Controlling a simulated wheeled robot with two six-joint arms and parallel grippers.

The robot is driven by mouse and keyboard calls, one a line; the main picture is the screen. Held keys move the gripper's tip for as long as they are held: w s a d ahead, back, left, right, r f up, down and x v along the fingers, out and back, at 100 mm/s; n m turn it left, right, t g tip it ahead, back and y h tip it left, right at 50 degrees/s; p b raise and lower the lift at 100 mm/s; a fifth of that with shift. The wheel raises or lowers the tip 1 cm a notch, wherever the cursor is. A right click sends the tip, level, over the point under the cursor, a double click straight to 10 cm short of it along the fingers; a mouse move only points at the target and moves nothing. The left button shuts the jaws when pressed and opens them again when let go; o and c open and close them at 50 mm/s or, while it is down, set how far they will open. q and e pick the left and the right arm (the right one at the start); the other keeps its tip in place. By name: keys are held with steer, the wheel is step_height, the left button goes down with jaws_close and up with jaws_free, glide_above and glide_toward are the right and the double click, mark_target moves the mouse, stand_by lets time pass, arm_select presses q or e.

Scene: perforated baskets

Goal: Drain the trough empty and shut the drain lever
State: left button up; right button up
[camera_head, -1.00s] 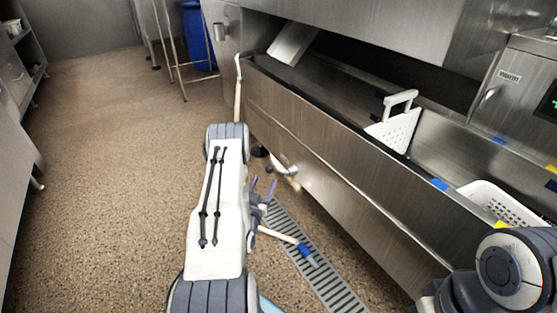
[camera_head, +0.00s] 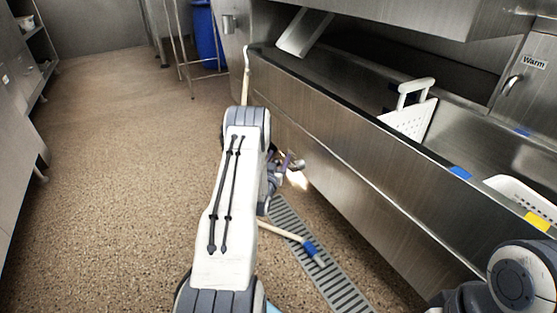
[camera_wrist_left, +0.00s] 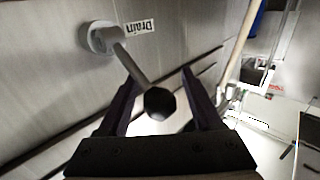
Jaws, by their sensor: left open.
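The steel trough (camera_head: 365,165) runs along the right side of the head view. I cannot tell whether water is in it. The drain lever (camera_wrist_left: 133,66) sticks out from the trough's front wall under a "Drain" label (camera_wrist_left: 139,26). It has a round pivot and a black ball knob (camera_wrist_left: 160,103). My left gripper (camera_wrist_left: 163,97) is open, with its dark fingers on either side of the knob; I cannot tell if they touch it. In the head view my left gripper (camera_head: 283,162) is low at the front wall, partly hidden by my arm. My right gripper is out of view.
White perforated baskets sit in the trough, one with a raised handle (camera_head: 410,118) and one nearer (camera_head: 520,192). A floor grate (camera_head: 320,260) and a blue-ended brush (camera_head: 311,247) lie below. A pole (camera_head: 246,80) leans at the trough's far corner. Open floor lies left.

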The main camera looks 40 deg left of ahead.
arm_select(q)
jaws_close()
steer(key=shift+s+f, duration=0.1)
steer(key=shift+f, duration=0.05)
stand_by(1.2)
